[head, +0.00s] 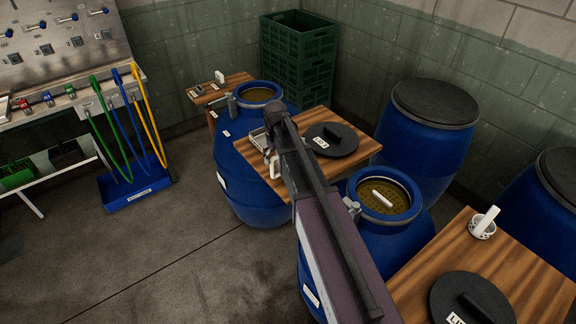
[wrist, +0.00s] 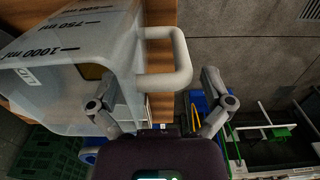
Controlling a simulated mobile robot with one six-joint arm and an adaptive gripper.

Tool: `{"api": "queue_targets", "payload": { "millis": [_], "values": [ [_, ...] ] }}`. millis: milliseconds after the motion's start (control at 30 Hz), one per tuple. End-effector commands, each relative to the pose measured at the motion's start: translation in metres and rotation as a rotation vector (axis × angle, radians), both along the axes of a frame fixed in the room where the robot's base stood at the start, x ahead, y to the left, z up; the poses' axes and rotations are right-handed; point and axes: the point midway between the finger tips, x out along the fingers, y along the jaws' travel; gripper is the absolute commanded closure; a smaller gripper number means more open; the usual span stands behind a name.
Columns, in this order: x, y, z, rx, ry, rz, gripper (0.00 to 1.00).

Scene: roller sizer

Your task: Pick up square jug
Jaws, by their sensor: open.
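The square jug (wrist: 60,55) fills the left of the wrist view. It is translucent and grey-white, with dark 750 ml and 1000 ml marks on its side. Its pale loop handle (wrist: 182,58) sticks out to the right. My gripper (wrist: 160,78) is open, with one finger in front of the jug's wall and the other right of the handle. The handle's lower part lies between the fingers, and I see no grip on it. In the head view my arm covers most of the gripper and jug; a small pale part (head: 274,165) shows beside the arm on the middle wooden table.
The middle table (head: 238,160) also holds a black lid (head: 330,139). Blue barrels (head: 235,190) stand close around the tables. Green crates (head: 300,50) stand behind.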

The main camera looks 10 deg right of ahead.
Motion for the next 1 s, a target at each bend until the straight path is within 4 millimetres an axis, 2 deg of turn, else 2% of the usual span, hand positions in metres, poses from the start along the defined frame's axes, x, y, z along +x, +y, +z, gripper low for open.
{"api": "queue_targets", "payload": {
  "millis": [433, 700, 733, 1000],
  "values": [
    [0.0, -0.0002, 0.0003, 0.0, 0.0, 0.0, 0.0],
    [0.0001, -0.0005, 0.0003, 0.0, 0.0, -0.001, 0.8],
    [0.0001, -0.0005, 0.0003, -0.001, 0.0, -0.001, 0.87],
    [0.0003, -0.001, 0.0006, -0.002, -0.001, -0.001, 0.87]
  ]
}}
